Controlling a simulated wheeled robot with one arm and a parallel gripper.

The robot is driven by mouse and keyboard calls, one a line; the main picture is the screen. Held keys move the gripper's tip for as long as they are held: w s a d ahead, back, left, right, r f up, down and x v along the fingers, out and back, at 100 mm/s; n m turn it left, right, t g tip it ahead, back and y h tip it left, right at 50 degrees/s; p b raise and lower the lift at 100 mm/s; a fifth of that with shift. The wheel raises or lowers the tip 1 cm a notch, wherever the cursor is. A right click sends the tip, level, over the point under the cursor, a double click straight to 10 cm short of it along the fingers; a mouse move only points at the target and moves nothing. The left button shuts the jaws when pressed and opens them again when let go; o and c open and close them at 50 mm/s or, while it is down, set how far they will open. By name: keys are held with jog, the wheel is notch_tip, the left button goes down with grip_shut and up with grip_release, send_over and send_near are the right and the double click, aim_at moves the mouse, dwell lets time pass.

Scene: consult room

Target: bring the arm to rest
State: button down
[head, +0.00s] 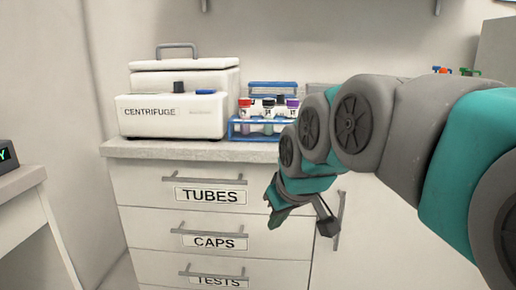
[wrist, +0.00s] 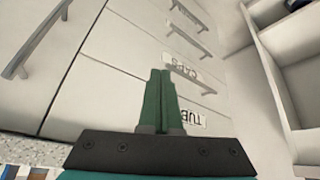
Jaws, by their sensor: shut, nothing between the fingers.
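My gripper (head: 274,219) hangs low in the head view, in front of the drawer cabinet, with my arm reaching in from the right. In the wrist view its two green fingers (wrist: 160,75) lie together, shut with nothing between them. Behind it are the drawers labelled TUBES (head: 212,196), CAPS (head: 213,242) and TESTS (head: 217,280), all closed. The TUBES and CAPS labels also show upside down in the wrist view, beyond the fingers. I cannot tell how far the fingertips are from the drawer fronts.
On the counter (head: 200,151) stand a white centrifuge (head: 150,125) and a blue rack (head: 238,128) with several tubes. My arm partly hides a cabinet door (head: 365,245) with an upright handle. A desk (head: 25,180) with a small display stands at the left. Floor space in front is mostly out of view.

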jog(key=s+d+f+m+g+h, duration=0.1)
jog(key=s+d+f+m+g, duration=0.1)
jog(key=s+d+f, duration=0.3)
jog(key=s+d+f+m+g+h, duration=0.1)
jog(key=s+d+f+m+g, duration=0.2)
jog(key=s+f, duration=1.1)
jog(key=s+d+g, duration=0.2)
jog(key=s+d, duration=0.1)
jog(key=s, duration=0.4)
jog(key=shift+s+d+f+m, duration=0.15)
jog(key=shift+d+m, duration=0.05)
jog(key=shift+m, duration=0.1)
jog(key=shift+d, duration=0.1)
